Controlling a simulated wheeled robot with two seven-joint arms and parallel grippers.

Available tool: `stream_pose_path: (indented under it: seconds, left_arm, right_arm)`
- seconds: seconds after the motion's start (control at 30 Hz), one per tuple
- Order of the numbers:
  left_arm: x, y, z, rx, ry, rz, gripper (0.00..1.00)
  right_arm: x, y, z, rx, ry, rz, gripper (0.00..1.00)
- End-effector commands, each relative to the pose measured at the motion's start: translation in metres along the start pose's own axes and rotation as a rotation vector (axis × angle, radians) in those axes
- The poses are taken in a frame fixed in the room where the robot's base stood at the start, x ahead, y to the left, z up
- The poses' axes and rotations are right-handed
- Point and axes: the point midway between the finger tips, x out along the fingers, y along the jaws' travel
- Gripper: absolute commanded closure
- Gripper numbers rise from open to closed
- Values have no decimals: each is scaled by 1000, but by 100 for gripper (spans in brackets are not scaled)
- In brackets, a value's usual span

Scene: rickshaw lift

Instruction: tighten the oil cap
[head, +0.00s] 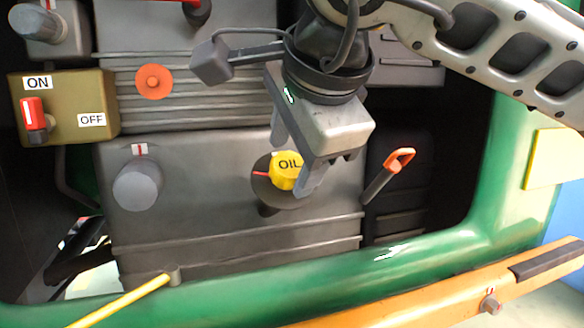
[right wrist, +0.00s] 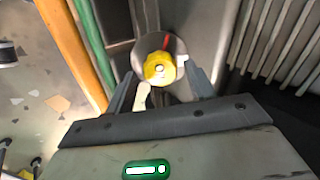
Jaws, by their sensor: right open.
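The yellow oil cap (head: 286,171), marked OIL, sits on a dark round neck (head: 270,197) on the grey engine block. A red line shows on the neck at the cap's left edge. My right gripper (head: 291,170) comes down from above, open, with one finger on each side of the cap. In the right wrist view the cap (right wrist: 159,67) lies between and a little beyond the two fingers, with a gap on both sides. I cannot tell how deep the fingers reach. My left gripper is not in view.
An ON/OFF switch box (head: 64,106) with a red lever is at left. A grey knob (head: 138,185) and an orange-handled lever (head: 389,175) flank the cap. A yellow rod (head: 122,300) and the green body rim (head: 300,268) lie in front.

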Motion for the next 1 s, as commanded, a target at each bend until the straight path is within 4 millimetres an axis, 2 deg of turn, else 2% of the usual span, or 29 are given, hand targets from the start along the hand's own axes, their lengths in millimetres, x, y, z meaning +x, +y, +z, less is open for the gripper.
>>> stream_pose_path:
  seconds: [0.07, 0.13, 0.3, 0.47, 1.0]
  left_arm:
    - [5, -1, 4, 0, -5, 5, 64]
    - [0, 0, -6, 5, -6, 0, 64]
    - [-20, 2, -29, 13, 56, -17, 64]
    - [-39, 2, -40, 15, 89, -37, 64]
    - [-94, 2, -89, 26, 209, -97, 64]
  right_arm:
    - [14, 2, 0, 1, -1, 3, 45]
    - [7, -3, -1, -64, 0, 0, 45]
    - [7, -3, -1, -218, -1, 1, 45]
    - [7, -2, -1, -349, -1, 2, 45]
    - [7, -2, -1, -1145, -1, 1, 45]
